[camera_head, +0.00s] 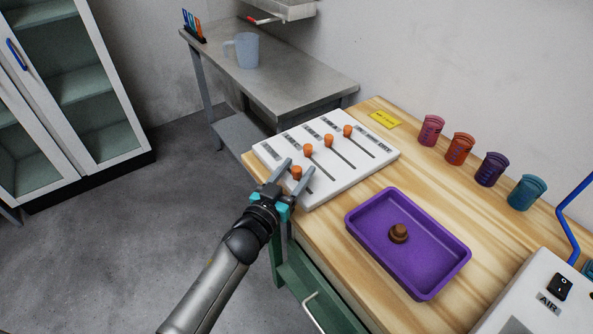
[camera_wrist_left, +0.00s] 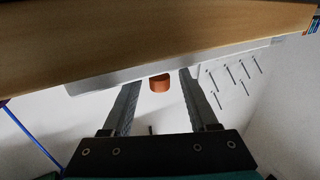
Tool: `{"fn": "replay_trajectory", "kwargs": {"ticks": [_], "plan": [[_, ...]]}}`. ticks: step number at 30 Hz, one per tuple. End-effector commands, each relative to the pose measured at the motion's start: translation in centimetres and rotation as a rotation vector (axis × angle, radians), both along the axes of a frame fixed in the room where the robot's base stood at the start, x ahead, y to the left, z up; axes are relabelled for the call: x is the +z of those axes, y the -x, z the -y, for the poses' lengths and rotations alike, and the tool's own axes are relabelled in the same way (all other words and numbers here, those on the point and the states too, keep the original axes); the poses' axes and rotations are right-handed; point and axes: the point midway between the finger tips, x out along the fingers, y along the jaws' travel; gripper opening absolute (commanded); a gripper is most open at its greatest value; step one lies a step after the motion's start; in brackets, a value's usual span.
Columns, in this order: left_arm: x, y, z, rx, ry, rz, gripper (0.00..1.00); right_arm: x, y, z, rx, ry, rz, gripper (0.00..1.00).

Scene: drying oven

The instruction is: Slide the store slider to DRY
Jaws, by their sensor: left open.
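A white slider panel (camera_head: 362,165) lies on the wooden bench, with several dark slots and orange knobs. The nearest orange knob (camera_head: 297,172) is at the panel's front left part; its label is too small to read. The other knobs (camera_head: 308,150) sit further back along the panel. My left gripper (camera_head: 297,167) is open, its two fingers on either side of the nearest knob. In the left wrist view, an orange knob (camera_wrist_left: 159,83) shows between the open fingers, with a gap on each side. Contact cannot be told. My right gripper is not in view.
A purple tray (camera_head: 360,222) with a brown object (camera_head: 398,233) stands right of the panel. Several coloured cups (camera_head: 460,149) line the back of the bench. A white box with an AIR label (camera_head: 548,303) is at the lower right. A yellow note (camera_head: 385,119) lies behind the panel.

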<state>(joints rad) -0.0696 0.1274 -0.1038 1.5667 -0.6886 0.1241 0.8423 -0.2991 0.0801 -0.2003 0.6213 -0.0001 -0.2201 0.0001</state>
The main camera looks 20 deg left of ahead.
Motion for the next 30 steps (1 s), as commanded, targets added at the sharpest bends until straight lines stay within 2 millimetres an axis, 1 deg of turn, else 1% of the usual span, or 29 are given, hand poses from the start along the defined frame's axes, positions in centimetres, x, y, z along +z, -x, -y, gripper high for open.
{"fn": "replay_trajectory", "kwargs": {"ticks": [3, 11, 26, 27, 30], "plan": [[0.02, -0.37, 0.10, 0.000, 0.001, 0.000, 0.59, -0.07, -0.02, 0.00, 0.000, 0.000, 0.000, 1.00], [0.02, -0.39, 0.12, 0.000, 0.001, 0.000, 0.58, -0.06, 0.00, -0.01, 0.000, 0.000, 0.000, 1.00], [0.02, -0.36, 0.10, 0.000, 0.001, 0.000, 0.02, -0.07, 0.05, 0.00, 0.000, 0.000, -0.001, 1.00], [0.02, -0.36, 0.10, 0.000, 0.001, 0.000, 0.00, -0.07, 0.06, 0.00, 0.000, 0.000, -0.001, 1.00], [0.01, -0.36, 0.10, -0.001, 0.001, 0.000, 0.00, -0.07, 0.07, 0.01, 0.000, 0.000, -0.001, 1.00]]}}
